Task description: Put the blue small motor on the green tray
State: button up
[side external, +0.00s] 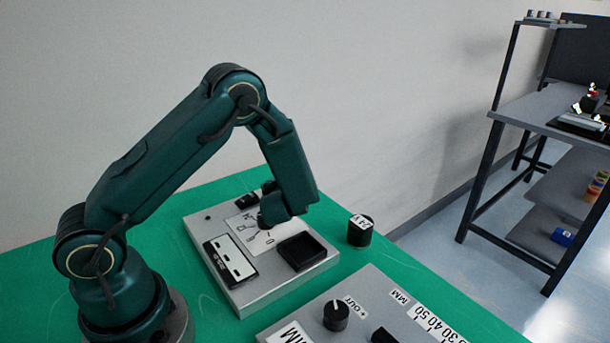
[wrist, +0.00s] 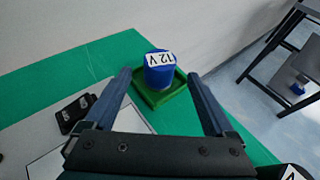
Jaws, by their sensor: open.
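The blue small motor (wrist: 160,72) is a short blue cylinder with a white "12 V" label, in the upper middle of the wrist view. It appears to stand upright in the square green tray (wrist: 152,101), whose low rim shows around its base. My gripper (wrist: 159,76) is open, with one finger to the left and one to the right of the motor in the picture, and nothing held between them. In the side view my gripper (side external: 274,216) is over the grey panel; the motor and tray are not visible there.
A second panel with a black knob (side external: 336,315) is at the front. A shelf (side external: 565,127) stands at right.

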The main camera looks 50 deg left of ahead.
jog(key=shift+v, duration=0.85)
jog(key=s+r+n+g, duration=0.1)
jog(key=s+n, duration=0.1)
jog(key=s+a+r+n+g, duration=0.1)
jog(key=s+r+n, duration=0.1)
jog(key=n, duration=0.1)
jog(key=s+r+n+g+y, duration=0.1)
jog(key=s+r+n, duration=0.1)
jog(key=shift+s+a+n+g, duration=0.25)
jog(key=shift+s+n+g, duration=0.05)
jog(key=shift+s, duration=0.1)
jog(key=s+d+r+n+g+h, duration=0.2)
jog(key=s+d+n+g, duration=0.1)
jog(key=s+n, duration=0.5)
jog(key=s+d+r+n+t+h, duration=0.1)
jog(key=s+d+r+n+h, duration=0.1)
jog(key=d+n+h, duration=0.2)
jog(key=s+d+r+n+t+h, duration=0.2)
jog(key=d+n+h, duration=0.3)
jog(key=d, duration=0.6)
jog(key=shift+s+d+n, duration=0.2)
jog(key=shift+s+n, duration=0.25)
jog(key=shift+n, duration=0.35)
